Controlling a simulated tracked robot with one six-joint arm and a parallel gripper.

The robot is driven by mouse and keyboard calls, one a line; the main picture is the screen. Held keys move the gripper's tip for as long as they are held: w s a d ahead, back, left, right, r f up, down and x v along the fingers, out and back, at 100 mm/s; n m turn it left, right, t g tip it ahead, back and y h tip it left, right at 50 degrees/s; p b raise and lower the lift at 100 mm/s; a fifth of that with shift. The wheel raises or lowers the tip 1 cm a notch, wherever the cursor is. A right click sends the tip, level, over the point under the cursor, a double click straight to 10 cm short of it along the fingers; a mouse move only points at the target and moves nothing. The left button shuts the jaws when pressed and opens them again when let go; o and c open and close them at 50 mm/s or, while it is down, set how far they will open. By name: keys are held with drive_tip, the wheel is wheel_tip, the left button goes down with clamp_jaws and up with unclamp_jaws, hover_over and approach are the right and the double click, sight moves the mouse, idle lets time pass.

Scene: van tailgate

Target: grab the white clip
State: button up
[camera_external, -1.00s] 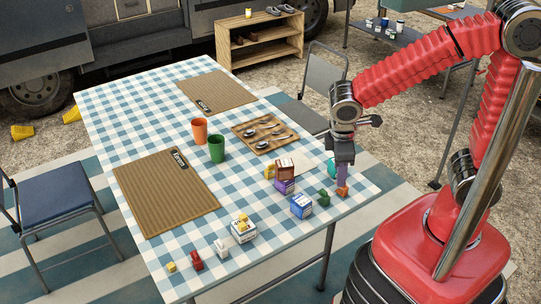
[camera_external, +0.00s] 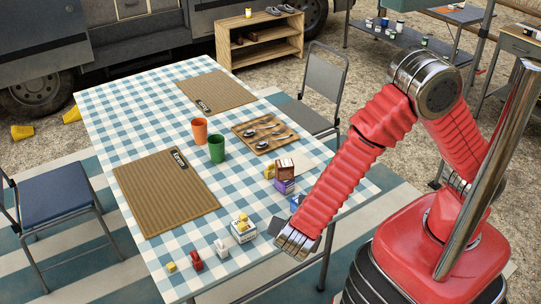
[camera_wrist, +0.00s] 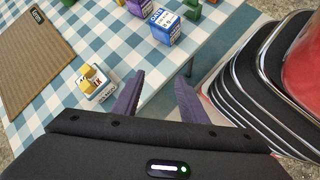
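The white clip (camera_external: 223,246) is a small white piece near the front edge of the checked table in the external view. It sits between a red clip (camera_external: 196,261) and a white box with a yellow top (camera_external: 243,228). I cannot make it out in the wrist view. My gripper (camera_wrist: 158,88) is open and empty in the wrist view, its two purple fingers apart near the table edge. In the external view my arm mostly hides the fingers, to the right of the white-and-yellow box, which also shows in the wrist view (camera_wrist: 98,87).
A small yellow block (camera_external: 171,267) lies left of the red clip. A blue-and-white box (camera_wrist: 163,26) stands beyond my fingers. Brown placemat (camera_external: 165,192), orange cup (camera_external: 199,131) and green cup (camera_external: 217,148) lie farther back. My base is close to the table's right side.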

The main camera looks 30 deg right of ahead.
drive_tip(key=s+a+f+n+t+y, duration=0.1)
drive_tip(key=a+f+n+t+y, duration=0.3)
drive_tip(key=a+n, duration=0.55)
drive_tip(key=n+t+y, duration=0.1)
drive_tip(key=n+t, duration=0.1)
approach(222, 248)
drive_tip(key=shift+w+d+f, duration=0.1)
drive_tip(key=shift+w+f, duration=0.25)
drive_tip(key=shift+w, duration=0.1)
drive_tip(key=shift+x, duration=4.35)
drive_tip(key=shift+r, duration=0.1)
drive_tip(key=shift+x, duration=2.65)
drive_tip(key=shift+r, duration=0.15)
